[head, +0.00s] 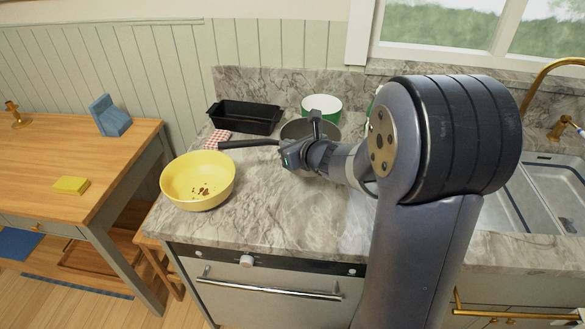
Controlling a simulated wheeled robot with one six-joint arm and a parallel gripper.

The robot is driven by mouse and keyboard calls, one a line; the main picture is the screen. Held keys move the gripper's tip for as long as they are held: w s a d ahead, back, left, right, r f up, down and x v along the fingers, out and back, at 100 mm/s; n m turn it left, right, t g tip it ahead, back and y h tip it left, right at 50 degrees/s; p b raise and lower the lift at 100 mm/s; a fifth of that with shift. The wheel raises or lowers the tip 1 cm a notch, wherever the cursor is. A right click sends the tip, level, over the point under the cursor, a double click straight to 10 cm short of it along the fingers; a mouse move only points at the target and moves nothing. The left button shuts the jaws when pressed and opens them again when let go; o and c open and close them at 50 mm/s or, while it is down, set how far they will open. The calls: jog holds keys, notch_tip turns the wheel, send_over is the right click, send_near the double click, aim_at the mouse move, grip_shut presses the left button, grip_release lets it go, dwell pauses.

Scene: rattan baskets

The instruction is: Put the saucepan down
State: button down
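The saucepan (296,129) is a dark grey round pan with a long black handle (248,144) pointing left. It shows behind my gripper, over the back part of the marble counter (285,209). My gripper (313,125) is at the near side of the pan, overlapping its rim and the inner end of the handle in the picture. My gripper and wrist hide part of the pan. I cannot tell if the fingers are closed on it, or if the pan's base touches the counter.
A yellow bowl (182,183) with dark bits stands at the counter's front left. A black loaf tin (245,117), a green-and-white bowl (322,104) and a red checked cloth (216,138) are at the back. The counter's front middle is clear. A sink (545,200) is on the right.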

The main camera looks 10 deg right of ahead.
notch_tip(320, 180, down, 8)
jog(key=shift+r+b, duration=0.15)
jog(key=shift+b, duration=0.15)
jog(key=shift+f, duration=0.2)
jog(key=c, duration=1.7)
grip_release()
jog(key=shift+r, duration=0.25)
jog(key=shift+s+d, duration=0.2)
jog(key=shift+s, duration=0.2)
jog(key=b+v, duration=0.1)
jog(key=v, duration=1)
jog(key=shift+s+r, duration=0.1)
